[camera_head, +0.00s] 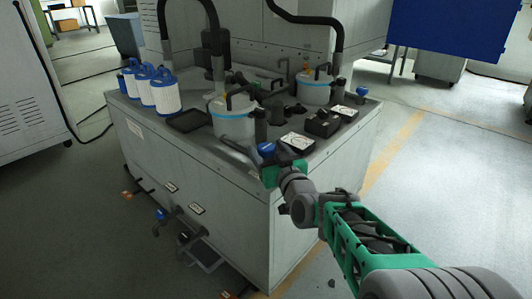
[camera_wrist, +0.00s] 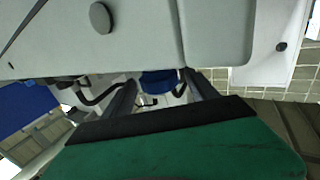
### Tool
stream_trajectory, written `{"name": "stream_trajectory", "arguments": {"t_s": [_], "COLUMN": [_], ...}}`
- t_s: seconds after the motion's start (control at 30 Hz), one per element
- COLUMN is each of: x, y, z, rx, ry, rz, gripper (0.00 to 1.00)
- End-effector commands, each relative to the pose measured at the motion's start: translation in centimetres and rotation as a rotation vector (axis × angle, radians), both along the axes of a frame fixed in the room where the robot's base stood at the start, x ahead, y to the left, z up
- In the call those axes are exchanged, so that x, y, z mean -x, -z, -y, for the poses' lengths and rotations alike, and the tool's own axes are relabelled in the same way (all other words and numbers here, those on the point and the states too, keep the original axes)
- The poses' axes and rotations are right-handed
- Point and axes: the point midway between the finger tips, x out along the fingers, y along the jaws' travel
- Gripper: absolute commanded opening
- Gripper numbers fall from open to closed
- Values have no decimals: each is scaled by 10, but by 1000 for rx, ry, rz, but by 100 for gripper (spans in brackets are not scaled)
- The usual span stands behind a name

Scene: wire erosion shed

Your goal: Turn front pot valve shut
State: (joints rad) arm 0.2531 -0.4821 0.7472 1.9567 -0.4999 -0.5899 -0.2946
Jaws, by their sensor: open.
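The front pot (camera_head: 232,122) is a pale cylinder with a light blue band, standing on the cabinet top. A round blue valve knob (camera_head: 267,149) sits at the cabinet's front corner, near this pot. My gripper (camera_head: 269,166), green and grey, reaches the knob from the lower right, its tips hidden or too small to make out there. In the wrist view my gripper's two dark fingers (camera_wrist: 158,92) are spread apart, with the blue knob (camera_wrist: 158,80) showing between them. I cannot tell whether either finger touches it. The knob's lower part is hidden.
The rear pot (camera_head: 313,88) has another blue knob (camera_head: 362,91) to its right. Several blue-and-white canisters (camera_head: 165,92) and a black tray (camera_head: 188,121) stand at left. A black box (camera_head: 322,123) lies near my gripper.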

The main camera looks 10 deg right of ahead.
Motion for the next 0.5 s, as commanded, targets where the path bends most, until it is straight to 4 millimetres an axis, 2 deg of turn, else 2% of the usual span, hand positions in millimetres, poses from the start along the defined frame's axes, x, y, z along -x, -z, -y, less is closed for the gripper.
{"name": "stream_trajectory", "arguments": {"t_s": [0.13,0.37,0.5], "x": [-13,-14,-14], "y": [1,0,0], "z": [-3,-2,-2], "rx": [-1,0,0], "ry": [-1,1,1], "rz": [0,-1,-1], "gripper": [68,68,56]}}
